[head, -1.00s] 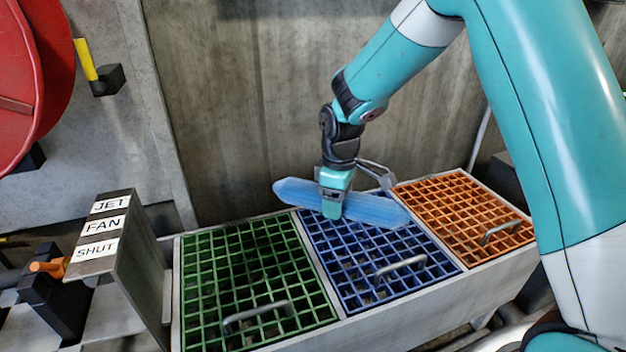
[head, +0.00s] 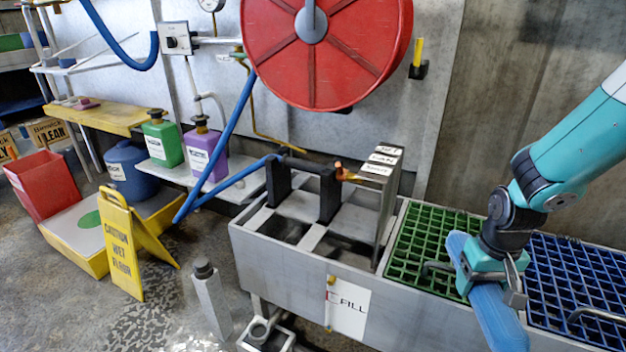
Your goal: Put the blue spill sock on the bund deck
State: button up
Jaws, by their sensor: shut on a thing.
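The blue spill sock (head: 497,316) is a long, soft-looking bar at the lower right in the head view. My gripper (head: 488,274) is shut around its middle and holds it above the green grating (head: 420,240). One end of the sock points up and left, the other toward the bottom edge. The jaws hide its middle. A low yellow-sided platform (head: 95,262) with a pale top and a green disc lies on the floor at the far left, well away from my gripper. It looks like the bund deck.
A yellow wet-floor sign (head: 122,250) stands at the platform's right front. A red bin (head: 42,186) is at its back left. A grey post (head: 211,298) and the trough (head: 285,265) with its upright label plate (head: 378,200) lie between. A blue hose (head: 222,140) hangs behind.

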aim_at(69, 233)
jog(key=u, duration=1.95)
jog(key=i, duration=1.2)
jog(key=u, duration=1.05)
jog(key=i, duration=3.4)
jog(key=z, duration=1.65)
jog(key=i, duration=1)
jog(key=z, duration=0.95)
